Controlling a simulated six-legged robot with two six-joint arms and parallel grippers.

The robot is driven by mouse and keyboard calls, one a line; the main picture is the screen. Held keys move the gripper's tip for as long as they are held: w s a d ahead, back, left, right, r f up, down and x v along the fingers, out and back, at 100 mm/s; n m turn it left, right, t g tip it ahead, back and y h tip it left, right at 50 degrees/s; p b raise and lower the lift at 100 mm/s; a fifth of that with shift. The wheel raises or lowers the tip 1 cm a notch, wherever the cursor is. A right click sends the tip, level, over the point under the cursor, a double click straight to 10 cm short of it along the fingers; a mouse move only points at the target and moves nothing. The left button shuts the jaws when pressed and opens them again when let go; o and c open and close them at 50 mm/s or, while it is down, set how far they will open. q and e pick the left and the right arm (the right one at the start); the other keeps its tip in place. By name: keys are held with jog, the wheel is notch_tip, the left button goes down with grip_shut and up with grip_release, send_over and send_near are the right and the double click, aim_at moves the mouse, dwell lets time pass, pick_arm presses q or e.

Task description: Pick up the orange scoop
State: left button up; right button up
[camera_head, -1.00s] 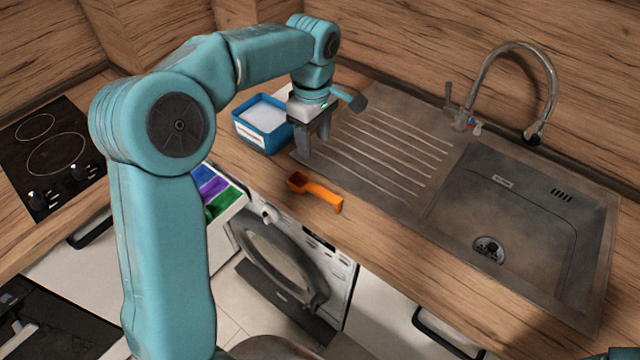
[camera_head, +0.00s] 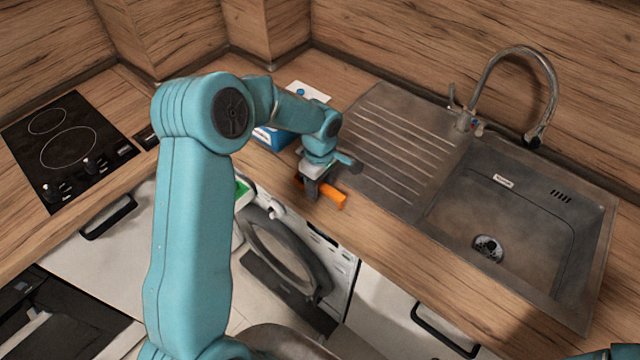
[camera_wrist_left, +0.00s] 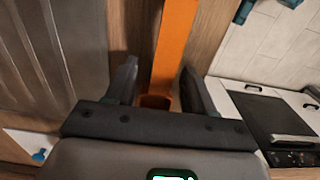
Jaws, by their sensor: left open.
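The orange scoop (camera_head: 335,196) lies on the wooden worktop just in front of the draining board. Its handle end shows in the head view, and its other end is hidden behind my gripper. My left gripper (camera_head: 311,193) points down over the scoop. In the left wrist view, the scoop's long orange handle (camera_wrist_left: 174,45) runs between the two dark fingers of the open gripper (camera_wrist_left: 160,90). Gaps show on both sides of the scoop. My right gripper is not in view.
A blue box (camera_head: 274,139) stands behind my left arm, partly hidden. The metal sink (camera_head: 520,215) with its tap (camera_head: 550,85) is to the right. The hob (camera_head: 68,148) is at left. A washing machine (camera_head: 283,255) sits below the worktop edge, its drawer partly hidden.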

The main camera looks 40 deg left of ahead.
aim_at(320, 184)
pick_arm(q)
jog(key=shift+s+d+f, duration=0.1)
jog(key=shift+s, duration=0.1)
jog(key=shift+w+f, duration=0.1)
jog(key=shift+w, duration=0.05)
jog(key=c, duration=0.9)
grip_shut()
jog(key=shift+r, duration=0.7)
notch_tip(320, 184, up, 19)
jog(key=b, duration=0.2)
jog(key=shift+f, duration=0.1)
